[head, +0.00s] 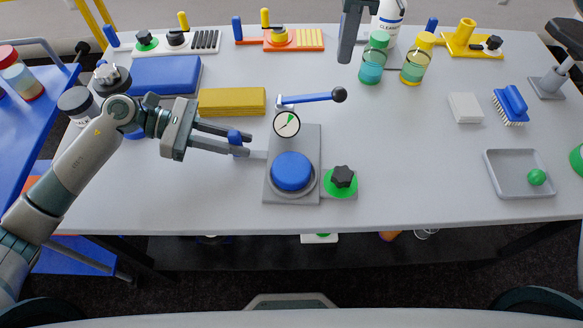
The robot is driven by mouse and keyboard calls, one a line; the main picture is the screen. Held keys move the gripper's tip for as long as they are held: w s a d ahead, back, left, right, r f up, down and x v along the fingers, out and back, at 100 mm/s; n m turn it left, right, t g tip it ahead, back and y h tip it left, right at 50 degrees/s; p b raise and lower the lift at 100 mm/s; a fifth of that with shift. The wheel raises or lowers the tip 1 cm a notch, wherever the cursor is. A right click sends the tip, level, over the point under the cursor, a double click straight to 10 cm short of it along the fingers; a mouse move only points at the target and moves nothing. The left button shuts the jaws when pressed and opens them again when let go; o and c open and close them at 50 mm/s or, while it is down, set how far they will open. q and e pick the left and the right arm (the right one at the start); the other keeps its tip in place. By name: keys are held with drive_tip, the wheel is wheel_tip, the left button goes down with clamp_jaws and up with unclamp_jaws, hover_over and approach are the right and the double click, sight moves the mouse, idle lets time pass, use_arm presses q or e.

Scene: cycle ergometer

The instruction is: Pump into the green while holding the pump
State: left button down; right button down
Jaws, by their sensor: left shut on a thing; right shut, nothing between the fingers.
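The pump stands near the front middle of the table, with a grey base (308,140), a blue dome (292,171), and a blue lever (308,98) ending in a black ball knob (339,95). Its round white gauge (286,124) has a green sector; the needle is too small to read surely. A blue grip (235,137) sits at the left end of a short grey bar on the base. My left gripper (242,146) is shut on this blue grip. My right gripper (345,52) is shut and empty, pointing down, above and behind the black knob, apart from it.
A black knob on a green disc (342,180) adjoins the base at right. Behind stand a yellow block (232,102), a blue box (165,75), and teal (373,62) and yellow (415,60) bottles. The table between pump and tray is clear.

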drive_tip(key=shift+s+d+f, duration=0.1)
drive_tip(key=shift+s+d, duration=0.05)
drive_tip(key=shift+f, duration=0.1)
drive_tip(key=shift+f, duration=2.65)
drive_tip(key=shift+f, duration=0.25)
